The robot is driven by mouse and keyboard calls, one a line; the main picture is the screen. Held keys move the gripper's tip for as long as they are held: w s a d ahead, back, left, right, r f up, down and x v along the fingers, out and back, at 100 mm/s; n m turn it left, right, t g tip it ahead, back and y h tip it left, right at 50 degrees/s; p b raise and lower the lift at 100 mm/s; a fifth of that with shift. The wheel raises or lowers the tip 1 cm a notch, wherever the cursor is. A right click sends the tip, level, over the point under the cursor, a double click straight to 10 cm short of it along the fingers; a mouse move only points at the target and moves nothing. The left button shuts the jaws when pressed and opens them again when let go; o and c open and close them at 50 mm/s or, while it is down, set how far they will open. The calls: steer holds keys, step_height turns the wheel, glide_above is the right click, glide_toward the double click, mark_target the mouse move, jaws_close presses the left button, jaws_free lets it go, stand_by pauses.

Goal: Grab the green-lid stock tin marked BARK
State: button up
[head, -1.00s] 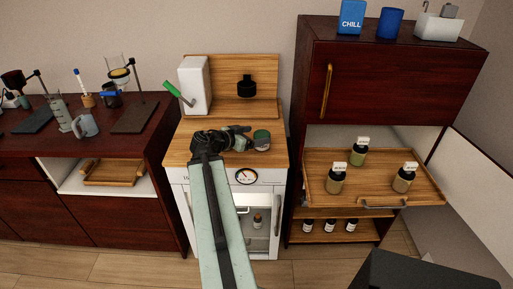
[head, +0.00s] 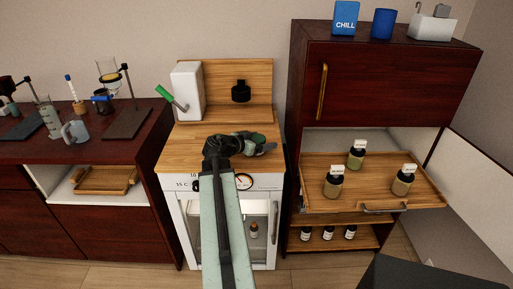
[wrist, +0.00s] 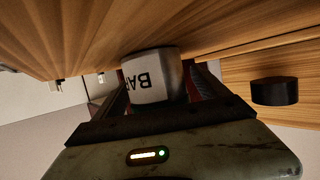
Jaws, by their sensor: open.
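The stock tin (wrist: 152,78) shows in the wrist view with a white label, on which upside-down black letters reading "BA" and part of another are visible. It stands on the wooden top of the white cabinet. My gripper (wrist: 160,92) is open, with a finger on each side of the tin; I cannot tell whether either finger touches it. In the head view my gripper (head: 262,145) is over the right part of the wooden top, and it hides most of the tin. Only a little of the green lid (head: 257,137) seems to show behind it.
A pulled-out tray (head: 370,193) with several labelled jars is at right. Glassware stands on the left counter.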

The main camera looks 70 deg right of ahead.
steer(key=shift+d, duration=0.1)
steer(key=c, duration=1.6)
